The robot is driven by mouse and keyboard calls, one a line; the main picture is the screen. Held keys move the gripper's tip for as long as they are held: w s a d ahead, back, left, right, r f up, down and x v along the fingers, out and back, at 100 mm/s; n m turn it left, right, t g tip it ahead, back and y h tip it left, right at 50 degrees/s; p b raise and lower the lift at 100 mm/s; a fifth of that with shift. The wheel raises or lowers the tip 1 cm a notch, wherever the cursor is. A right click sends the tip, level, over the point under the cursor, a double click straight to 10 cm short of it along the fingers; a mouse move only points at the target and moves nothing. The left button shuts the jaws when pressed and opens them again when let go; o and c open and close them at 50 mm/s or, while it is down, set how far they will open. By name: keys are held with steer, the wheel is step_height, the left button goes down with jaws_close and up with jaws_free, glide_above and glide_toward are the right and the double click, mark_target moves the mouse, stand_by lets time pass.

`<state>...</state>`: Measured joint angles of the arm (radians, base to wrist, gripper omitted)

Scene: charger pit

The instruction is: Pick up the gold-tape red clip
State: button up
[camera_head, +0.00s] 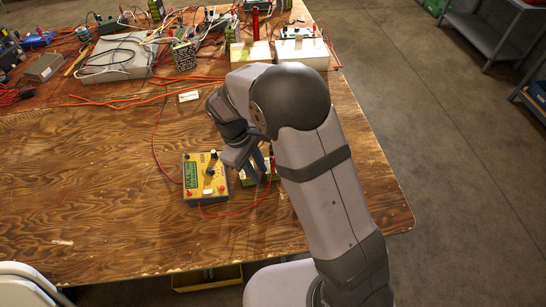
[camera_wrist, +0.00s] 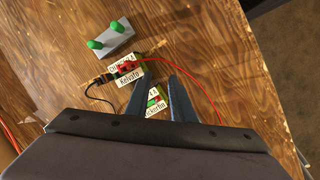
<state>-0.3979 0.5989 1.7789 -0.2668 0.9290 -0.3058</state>
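In the wrist view, a red clip (camera_wrist: 125,68) sits at a small labelled block (camera_wrist: 126,80), with a red wire running off to the right. A black lead with a gold or orange end (camera_wrist: 104,78) meets the block's left side. I cannot clearly make out gold tape on the red clip. My gripper (camera_wrist: 163,80) is open, its two dark fingers apart. A second labelled block (camera_wrist: 154,103) with red and green parts shows between the fingers, partly hidden by them. In the head view, my gripper (camera_head: 260,172) is low over the table, right of the yellow meter.
The yellow meter (camera_head: 197,181) stands close left of my gripper. A grey block with green knobs (camera_wrist: 110,40) lies beyond the labelled blocks. Wires and devices crowd the back of the wooden table (camera_head: 100,190); its front left is mostly clear.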

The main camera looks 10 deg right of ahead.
steer(key=w+d+r+n+h, duration=0.2)
steer(key=w+r+n, duration=0.1)
steer(key=r+n, duration=0.3)
steer(key=shift+n+y, duration=0.3)
steer(key=shift+n, duration=0.4)
steer(key=shift+w+p+x, duration=0.2)
steer(key=shift+p+x, duration=0.3)
steer(key=shift+x, duration=1.55)
steer(key=shift+w+p+x, duration=0.15)
steer(key=shift+p+x, duration=0.3)
steer(key=shift+x, duration=1.6)
jaws_close()
